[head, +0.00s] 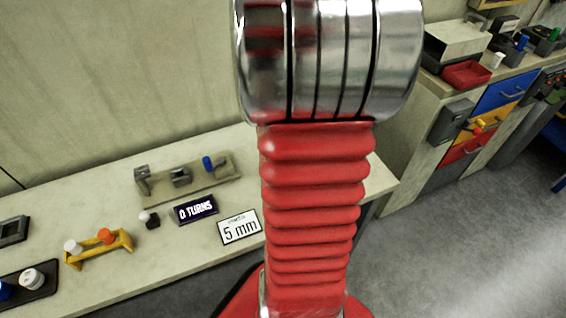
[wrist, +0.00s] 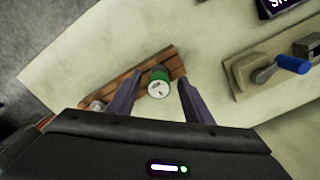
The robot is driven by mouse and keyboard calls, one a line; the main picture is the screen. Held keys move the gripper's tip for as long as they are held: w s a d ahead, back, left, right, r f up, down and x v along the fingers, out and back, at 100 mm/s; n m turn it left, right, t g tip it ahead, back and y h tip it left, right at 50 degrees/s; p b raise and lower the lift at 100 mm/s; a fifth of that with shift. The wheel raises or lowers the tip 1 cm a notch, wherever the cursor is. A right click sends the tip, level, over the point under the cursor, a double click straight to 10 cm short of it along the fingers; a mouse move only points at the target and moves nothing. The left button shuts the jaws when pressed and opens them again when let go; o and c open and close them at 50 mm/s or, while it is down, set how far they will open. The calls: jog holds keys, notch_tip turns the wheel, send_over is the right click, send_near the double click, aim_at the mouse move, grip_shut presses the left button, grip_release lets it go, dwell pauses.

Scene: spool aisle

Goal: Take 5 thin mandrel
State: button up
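In the wrist view, a green round-ended piece (wrist: 159,84) with a white marked face stands at a brown wooden rack (wrist: 122,88). The mark on its face is too small to read, and I cannot tell whether it is the thin mandrel. My gripper (wrist: 160,80) is open, with one dark finger on each side of the green piece. I cannot tell whether the fingers touch it. In the head view, a white card (head: 240,228) reads "5 mm" beside a dark sign (head: 195,209) reading "0 TURNS". My arm hides part of the bench there.
A beige fixture (head: 190,185) with a blue handle (head: 207,163) stands on the pale bench; the blue handle also shows in the wrist view (wrist: 292,65). A yellow rack (head: 100,248) holds white and orange pieces. A cabinet with coloured drawers (head: 502,92) stands at right.

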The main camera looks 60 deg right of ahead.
jog(key=c, duration=1.2)
jog(key=shift+o, duration=0.2)
jog(key=shift+r, duration=0.1)
notch_tip(320, 180, up, 10)
jog(key=shift+f, duration=0.1)
